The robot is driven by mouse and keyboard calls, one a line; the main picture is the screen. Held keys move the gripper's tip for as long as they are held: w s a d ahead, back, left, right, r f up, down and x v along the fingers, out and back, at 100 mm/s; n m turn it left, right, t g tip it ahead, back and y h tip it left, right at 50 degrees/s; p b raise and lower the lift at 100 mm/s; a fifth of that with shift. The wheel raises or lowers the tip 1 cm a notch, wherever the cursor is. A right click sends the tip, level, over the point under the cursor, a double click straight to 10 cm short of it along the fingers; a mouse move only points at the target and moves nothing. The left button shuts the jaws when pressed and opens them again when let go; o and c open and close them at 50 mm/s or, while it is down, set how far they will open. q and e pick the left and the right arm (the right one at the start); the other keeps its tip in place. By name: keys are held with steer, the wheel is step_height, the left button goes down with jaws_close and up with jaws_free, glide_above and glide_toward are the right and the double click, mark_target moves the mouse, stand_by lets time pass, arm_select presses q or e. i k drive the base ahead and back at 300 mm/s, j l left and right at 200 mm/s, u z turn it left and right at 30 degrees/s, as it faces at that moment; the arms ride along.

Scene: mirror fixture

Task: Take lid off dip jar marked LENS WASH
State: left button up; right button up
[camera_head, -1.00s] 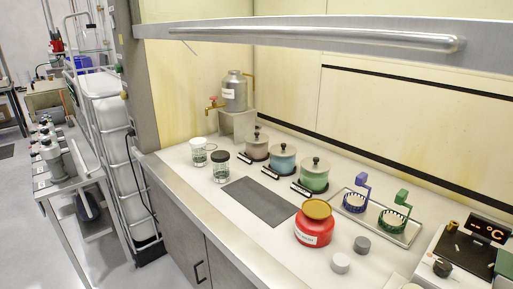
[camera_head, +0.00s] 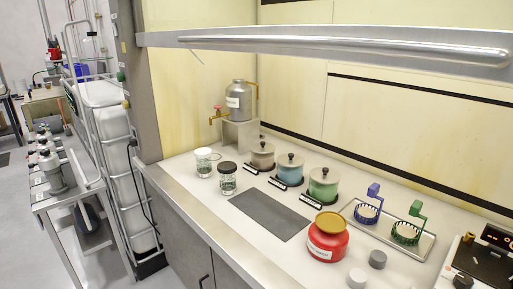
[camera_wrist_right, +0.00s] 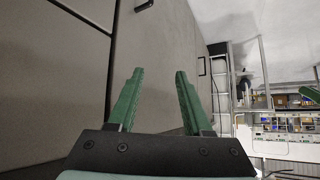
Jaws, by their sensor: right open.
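Three lidded dip jars stand in a row on the bench: a pinkish-beige one (camera_head: 262,157), a blue one (camera_head: 290,172) and a green one (camera_head: 323,187). Each has a grey lid with a dark knob, seated on top. Small dark-and-white label plates (camera_head: 311,201) lie in front of them, too small to read, so I cannot tell which jar is LENS WASH. My right gripper (camera_wrist_right: 159,88) shows only in its wrist view; it is open and empty, in front of grey cabinet doors, with no jar in that view. My left gripper is not identifiable in either view.
A red jar (camera_head: 328,241) with a yellow lid stands at the bench front. A dark mat (camera_head: 270,215), two glass jars (camera_head: 227,180) and a tray (camera_head: 425,246) with blue and green baskets are nearby. A metal sash bar (camera_head: 340,45) crosses above the bench.

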mark_target(262, 146)
steer(key=i+j, duration=0.15)
steer(key=j, duration=0.25)
steer(key=i+j, duration=0.15)
steer(key=j, duration=0.25)
steer(key=i+j, duration=0.15)
steer(key=j, duration=0.2)
steer(key=i+j, duration=0.15)
steer(key=j, duration=0.25)
steer(key=i+j, duration=0.15)
steer(key=j, duration=0.25)
steer(key=i+j, duration=0.2)
steer(key=j, duration=0.2)
steer(key=i+j, duration=0.15)
steer(key=j, duration=0.25)
steer(key=i+j+z, duration=0.15)
steer(key=j, duration=0.25)
steer(key=i+j+z, duration=0.15)
steer(key=j, duration=0.25)
steer(key=z, duration=1.55)
steer(key=k+l, duration=0.05)
